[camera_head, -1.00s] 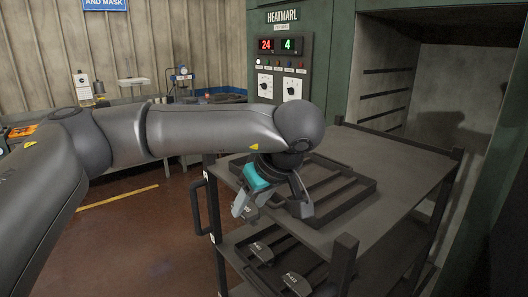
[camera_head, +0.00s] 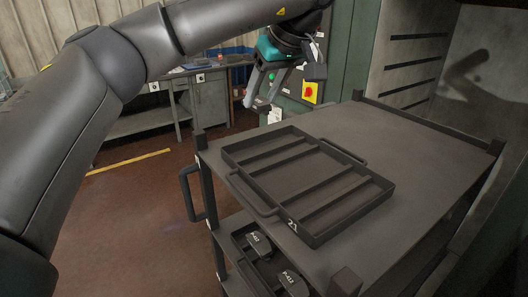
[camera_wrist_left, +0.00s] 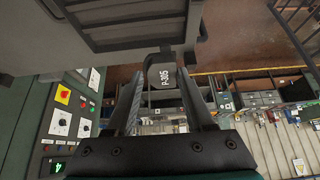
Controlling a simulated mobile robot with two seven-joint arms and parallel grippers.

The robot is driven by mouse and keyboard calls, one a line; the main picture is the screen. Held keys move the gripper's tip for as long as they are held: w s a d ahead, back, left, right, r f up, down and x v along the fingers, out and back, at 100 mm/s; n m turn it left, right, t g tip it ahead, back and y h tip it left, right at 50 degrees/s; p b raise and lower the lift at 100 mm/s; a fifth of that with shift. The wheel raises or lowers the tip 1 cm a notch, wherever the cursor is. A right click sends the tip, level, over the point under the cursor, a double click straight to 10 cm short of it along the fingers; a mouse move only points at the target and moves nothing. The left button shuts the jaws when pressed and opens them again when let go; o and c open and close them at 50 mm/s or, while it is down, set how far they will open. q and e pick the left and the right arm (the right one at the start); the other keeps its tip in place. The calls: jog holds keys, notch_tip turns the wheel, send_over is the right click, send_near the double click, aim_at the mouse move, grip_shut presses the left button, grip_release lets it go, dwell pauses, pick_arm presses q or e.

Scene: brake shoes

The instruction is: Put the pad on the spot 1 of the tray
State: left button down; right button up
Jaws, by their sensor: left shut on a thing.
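My left gripper (camera_head: 262,106) is shut on a dark pad (camera_wrist_left: 162,76) marked with white characters that look like P-305. In the left wrist view the pad sits between the two fingers. In the head view the pad is hard to make out against the dark fingers. The gripper is in the air, above and behind the far left corner of the tray in the picture. The dark tray (camera_head: 301,182) lies flat on the cart top, with several crossbars and no pad visible in it. Its near corner carries a white mark. My right gripper is not in view.
The cart top (camera_head: 420,160) is clear to the right of the tray. Corner posts and a side handle (camera_head: 190,195) stick out. Two pads (camera_head: 258,243) (camera_head: 290,282) lie on the lower shelf. A green cabinet and an open furnace stand behind.

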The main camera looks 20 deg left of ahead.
pick_arm(q)
notch_tip(320, 180, down, 8)
jog(key=shift+r, duration=0.1)
notch_tip(320, 180, down, 4)
jog(key=shift+f, duration=0.25)
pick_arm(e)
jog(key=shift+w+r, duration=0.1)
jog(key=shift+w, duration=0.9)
pick_arm(q)
jog(key=shift+f, duration=0.15)
jog(key=shift+c, duration=1.4)
grip_release()
